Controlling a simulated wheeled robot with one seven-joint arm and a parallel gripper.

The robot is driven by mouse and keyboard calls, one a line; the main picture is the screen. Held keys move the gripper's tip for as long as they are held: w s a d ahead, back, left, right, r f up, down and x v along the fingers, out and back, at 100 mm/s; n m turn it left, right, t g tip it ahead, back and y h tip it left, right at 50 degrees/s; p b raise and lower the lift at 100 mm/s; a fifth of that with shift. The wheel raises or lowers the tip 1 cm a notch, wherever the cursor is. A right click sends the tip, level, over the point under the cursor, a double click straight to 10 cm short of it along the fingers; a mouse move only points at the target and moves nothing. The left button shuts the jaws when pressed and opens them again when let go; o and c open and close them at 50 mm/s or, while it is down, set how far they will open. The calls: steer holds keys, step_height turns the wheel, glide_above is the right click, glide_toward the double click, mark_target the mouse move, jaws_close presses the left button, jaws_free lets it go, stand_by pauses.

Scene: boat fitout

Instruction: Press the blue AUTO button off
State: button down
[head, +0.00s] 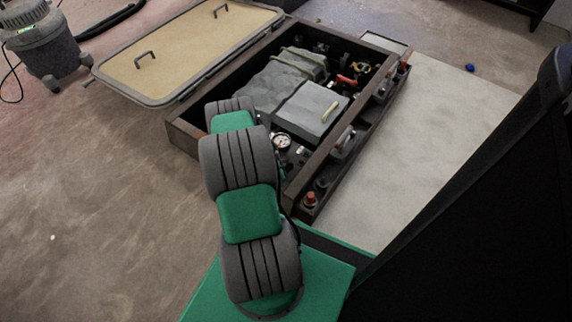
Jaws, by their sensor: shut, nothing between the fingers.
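I cannot make out a blue AUTO button in the head view. An open dark-framed compartment (182,138) sits ahead of my arm, with a round white gauge (282,142) and small fittings inside near its front right wall. My arm rises from the bottom middle and reaches over the compartment's near left corner. My gripper does not show; the arm's own links hide its end, and they also cover part of the compartment.
The hatch lid (185,50) lies open at the left. Grey boxes (308,108), a red-handled part (346,80) and brass fittings (358,69) fill the compartment. An orange-topped fitting (310,199) is on the right ledge. A vacuum (45,45) stands far left; a small blue object (469,67) lies far right.

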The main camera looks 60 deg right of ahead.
stand_by(0.4)
steer(key=shift+f+b, duration=0.5)
steer(key=shift+b, duration=0.1)
steer(key=shift+s+a, duration=0.1)
steer(key=shift+a+r, duration=0.1)
steer(key=shift+a, duration=0.1)
step_height(320, 180, up, 7)
steer(key=p, duration=0.5)
steer(key=shift+d+f, duration=0.15)
steer(key=shift+f, duration=0.15)
